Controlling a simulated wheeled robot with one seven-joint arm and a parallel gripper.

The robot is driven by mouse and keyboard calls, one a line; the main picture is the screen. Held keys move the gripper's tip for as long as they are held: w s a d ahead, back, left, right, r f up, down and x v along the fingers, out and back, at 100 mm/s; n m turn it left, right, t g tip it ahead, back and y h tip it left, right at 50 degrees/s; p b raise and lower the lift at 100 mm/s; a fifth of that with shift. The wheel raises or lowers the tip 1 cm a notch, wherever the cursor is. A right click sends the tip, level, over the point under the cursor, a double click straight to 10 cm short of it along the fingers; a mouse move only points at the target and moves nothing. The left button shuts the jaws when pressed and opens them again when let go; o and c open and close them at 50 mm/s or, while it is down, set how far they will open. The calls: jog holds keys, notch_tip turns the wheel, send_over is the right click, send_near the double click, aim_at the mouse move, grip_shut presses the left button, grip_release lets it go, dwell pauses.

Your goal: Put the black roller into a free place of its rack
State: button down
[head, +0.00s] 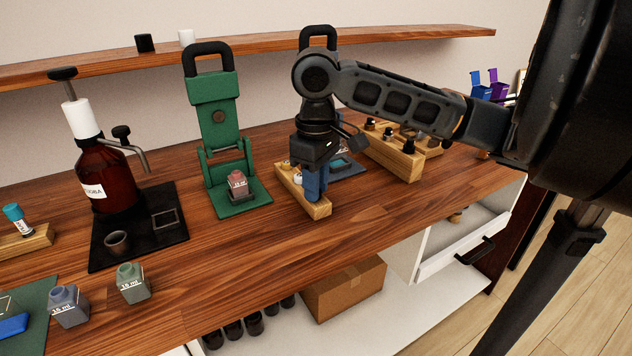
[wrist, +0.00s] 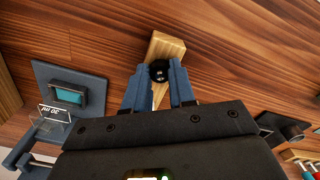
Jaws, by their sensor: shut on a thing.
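My gripper (head: 314,190) points down over a narrow wooden rack (head: 319,210), its blue fingers at the rack's near end. In the wrist view my gripper (wrist: 158,85) is shut on the black roller (wrist: 159,71), a round dark piece between the fingertips. The rack (wrist: 167,46) shows just behind and below it in that view. I cannot tell whether the roller is above the rack or partly in it. In the head view the fingers hide the roller. Small pale and gold pieces (head: 286,165) stand at the rack's far end.
A green press (head: 214,100) holding a pink bottle (head: 238,184) stands left of the rack. A blue-grey base (wrist: 92,88) lies close by. A wider wooden rack (head: 405,165) with black-topped vials stands to the right. Bare table lies in front.

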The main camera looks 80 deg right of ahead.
jog(key=c, duration=0.9)
grip_release()
jog(key=shift+o, duration=0.2)
jog(key=shift+r+p, duration=0.3)
jog(key=shift+r, duration=3.55)
